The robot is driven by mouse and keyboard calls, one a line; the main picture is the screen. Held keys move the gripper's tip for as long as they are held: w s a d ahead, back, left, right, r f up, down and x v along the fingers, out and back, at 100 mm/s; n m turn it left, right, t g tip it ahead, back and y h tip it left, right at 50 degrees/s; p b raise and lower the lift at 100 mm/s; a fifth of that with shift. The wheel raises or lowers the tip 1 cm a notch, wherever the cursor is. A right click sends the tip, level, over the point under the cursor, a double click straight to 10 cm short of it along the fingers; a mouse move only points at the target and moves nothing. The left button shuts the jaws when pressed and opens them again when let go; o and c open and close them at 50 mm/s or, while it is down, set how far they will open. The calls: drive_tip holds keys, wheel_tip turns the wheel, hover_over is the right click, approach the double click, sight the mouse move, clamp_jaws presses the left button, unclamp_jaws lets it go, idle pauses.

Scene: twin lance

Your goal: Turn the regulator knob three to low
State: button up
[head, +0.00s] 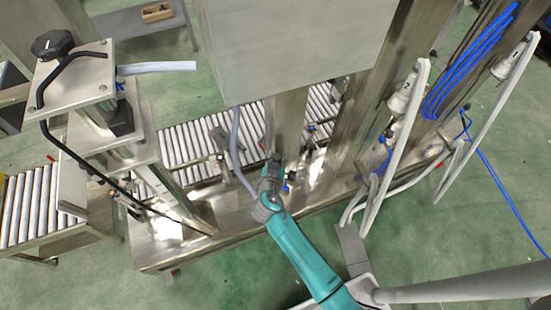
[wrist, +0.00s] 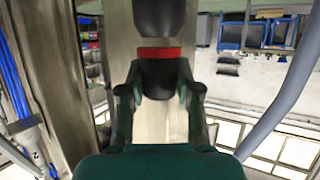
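My gripper (head: 272,176) is at the end of my teal arm, low beside the metal post in the middle of the head view. In the wrist view its two dark fingers (wrist: 159,76) stand apart, one on each side of a black knob-like part (wrist: 158,80). A red band (wrist: 158,53) lies just above that part, and a black body (wrist: 158,16) is above the band. I cannot tell whether the fingers touch the part. No number or low mark can be read on it, and my gripper hides it in the head view.
A large grey metal panel (head: 290,45) hangs above my gripper. A grey hose (head: 236,150) runs close on its left. Roller conveyors (head: 180,140) lie behind. White lances (head: 405,98) with looped hoses and blue tubes (head: 470,60) are at the right.

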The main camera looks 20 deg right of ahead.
drive_tip(key=shift+n+y, duration=0.3)
clamp_jaws()
drive_tip(key=shift+f+y, duration=0.1)
drive_tip(key=shift+y, duration=0.2)
drive_tip(key=shift+n+t+y, duration=0.7)
drive_tip(key=shift+n+y, duration=0.3)
drive_tip(key=shift+n, duration=0.2)
drive_tip(key=shift+a, duration=0.1)
drive_tip(key=o, duration=1.1)
unclamp_jaws()
drive_tip(key=shift+s, duration=0.1)
drive_tip(key=v, duration=1.2)
drive_tip(key=shift+r, duration=0.25)
